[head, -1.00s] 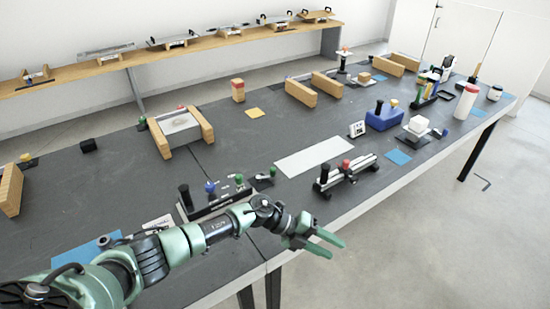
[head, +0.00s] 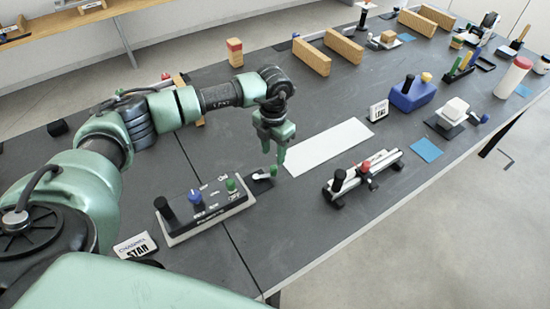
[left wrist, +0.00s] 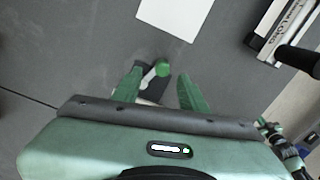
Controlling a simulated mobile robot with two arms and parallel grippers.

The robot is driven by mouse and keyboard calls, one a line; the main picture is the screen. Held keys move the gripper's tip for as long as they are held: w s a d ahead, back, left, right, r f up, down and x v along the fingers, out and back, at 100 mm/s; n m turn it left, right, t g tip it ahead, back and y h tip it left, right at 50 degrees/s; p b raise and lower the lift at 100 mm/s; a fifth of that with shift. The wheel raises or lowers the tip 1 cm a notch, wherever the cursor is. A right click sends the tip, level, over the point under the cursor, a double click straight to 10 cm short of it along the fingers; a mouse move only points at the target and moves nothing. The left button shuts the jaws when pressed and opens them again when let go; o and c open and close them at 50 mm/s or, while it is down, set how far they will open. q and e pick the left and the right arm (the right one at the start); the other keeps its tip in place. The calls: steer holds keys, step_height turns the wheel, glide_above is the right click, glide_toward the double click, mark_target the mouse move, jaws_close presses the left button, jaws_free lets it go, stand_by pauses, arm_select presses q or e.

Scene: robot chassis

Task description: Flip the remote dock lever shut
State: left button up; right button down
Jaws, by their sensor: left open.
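The small lever beside the console has a black base (head: 257,184), a pale arm and a green knob (head: 273,170). My left gripper (head: 278,160) points down right over the knob. In the left wrist view the green knob (left wrist: 162,69) shows between the two spread green fingers of the left gripper (left wrist: 160,73), with a gap on each side. The pale lever arm (left wrist: 149,82) runs from the knob down and left, its lower part hidden by my gripper body. Contact cannot be told. My right gripper is not in view.
A console (head: 208,210) with black, blue and green knobs stands left of the lever. A white sheet (head: 328,146) lies to its right and back. A rail device (head: 368,174) with black and red knobs is at right. Wooden blocks and a blue box (head: 412,96) stand farther back.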

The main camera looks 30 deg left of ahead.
mark_target(274, 167)
arm_select(q)
steer(key=f, duration=0.4)
steer(key=f+p, duration=0.1)
steer(key=f, duration=0.1)
steer(key=shift+s+d, duration=0.2)
steer(key=shift+s, duration=0.1)
steer(key=shift+f, duration=0.35)
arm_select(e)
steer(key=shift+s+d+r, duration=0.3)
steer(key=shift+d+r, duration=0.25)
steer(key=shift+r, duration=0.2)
